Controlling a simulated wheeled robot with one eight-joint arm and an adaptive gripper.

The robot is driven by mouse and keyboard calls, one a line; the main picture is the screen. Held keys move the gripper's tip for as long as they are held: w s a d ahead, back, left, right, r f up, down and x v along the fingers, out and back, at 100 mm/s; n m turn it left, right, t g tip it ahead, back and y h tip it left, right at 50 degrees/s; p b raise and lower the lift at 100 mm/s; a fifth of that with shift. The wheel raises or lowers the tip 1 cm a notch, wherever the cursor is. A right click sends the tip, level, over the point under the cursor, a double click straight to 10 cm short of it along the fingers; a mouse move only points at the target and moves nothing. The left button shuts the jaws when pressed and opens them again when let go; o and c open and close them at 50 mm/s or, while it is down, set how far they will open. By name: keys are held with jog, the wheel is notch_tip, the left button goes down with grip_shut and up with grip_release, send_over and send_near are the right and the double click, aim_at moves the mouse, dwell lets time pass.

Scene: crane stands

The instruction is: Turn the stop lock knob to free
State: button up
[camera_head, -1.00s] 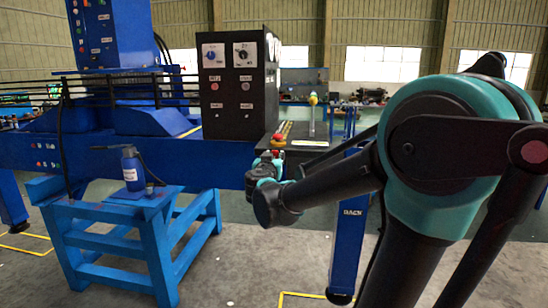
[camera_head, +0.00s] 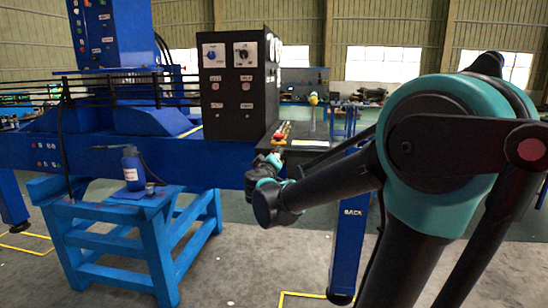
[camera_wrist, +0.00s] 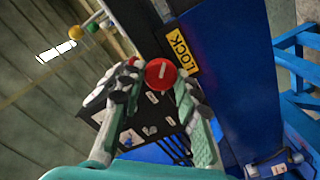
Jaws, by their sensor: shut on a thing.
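The round red knob (camera_wrist: 160,75) with a white line on its face shows in the wrist view, between my fingertips. A yellow LOCK label (camera_wrist: 181,50) is on the dark panel beside it. The white line points roughly toward the label's side, at a slant. My gripper (camera_wrist: 159,80) is shut on the knob, one finger on either side. In the head view my gripper (camera_head: 268,162) is small, at the right end of the blue machine beside the black console. The knob cannot be told clearly there.
A black control box (camera_head: 232,115) with two dials stands above the blue machine. Red buttons (camera_head: 280,132) sit on the console behind my gripper. A yellow ball (camera_head: 313,99) is at the right. A blue stand (camera_head: 130,220) carries a blue bottle (camera_head: 132,168). Open floor lies in front.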

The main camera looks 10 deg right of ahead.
jog(key=shift+a+f+n, duration=0.1)
jog(key=shift+n, duration=4.2)
jog(key=o, duration=1.1)
jog(key=shift+o, duration=0.2)
jog(key=v, duration=1.2)
